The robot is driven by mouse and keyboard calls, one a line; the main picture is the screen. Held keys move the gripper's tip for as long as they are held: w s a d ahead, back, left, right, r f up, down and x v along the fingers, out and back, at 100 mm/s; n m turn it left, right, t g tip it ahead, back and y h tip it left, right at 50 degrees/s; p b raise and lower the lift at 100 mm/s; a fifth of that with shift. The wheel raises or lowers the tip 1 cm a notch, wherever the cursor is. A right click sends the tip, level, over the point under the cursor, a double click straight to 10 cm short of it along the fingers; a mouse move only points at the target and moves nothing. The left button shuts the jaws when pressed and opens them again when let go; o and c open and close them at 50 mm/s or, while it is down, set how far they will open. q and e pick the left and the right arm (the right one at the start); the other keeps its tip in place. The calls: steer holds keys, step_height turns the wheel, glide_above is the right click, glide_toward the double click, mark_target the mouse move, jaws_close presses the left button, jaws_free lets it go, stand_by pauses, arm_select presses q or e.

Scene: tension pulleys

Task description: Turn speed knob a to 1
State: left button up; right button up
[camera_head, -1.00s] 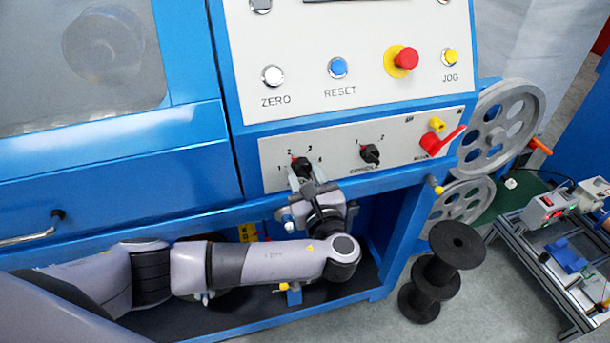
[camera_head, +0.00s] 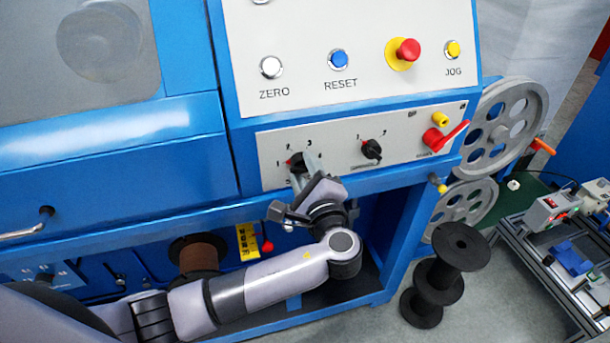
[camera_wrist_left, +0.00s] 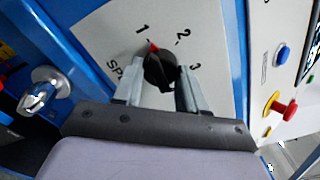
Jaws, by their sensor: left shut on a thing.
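Speed knob a (camera_head: 296,161) is a black knob with a red pointer on the lower grey panel, at the left end of its row. In the left wrist view the knob (camera_wrist_left: 161,70) stands between my finger pads, and its red mark points toward the 1. The 2 and 3 show to its right. My left gripper (camera_head: 302,177) is shut on the knob from below and in front, its fingers on either side in the left wrist view (camera_wrist_left: 159,88). In the head view the fingers partly cover the knob and its label. My right gripper is not in view.
A second black knob (camera_head: 371,150) and a red switch handle (camera_head: 443,137) sit to the right on the same panel. Above are the white ZERO (camera_head: 271,67), blue RESET (camera_head: 338,60) and red stop (camera_head: 408,50) buttons. A blue rail runs just below the panel.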

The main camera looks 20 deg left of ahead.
arm_select(q)
steer(key=shift+d+f+n, duration=0.1)
steer(key=shift+f+n, duration=0.05)
steer(key=shift+n, duration=0.45)
steer(key=o, duration=1)
steer(key=shift+o, duration=0.2)
steer(key=shift+s, duration=0.1)
steer(key=b+v, duration=0.1)
steer(key=v, duration=0.6)
steer(key=shift+s, duration=0.1)
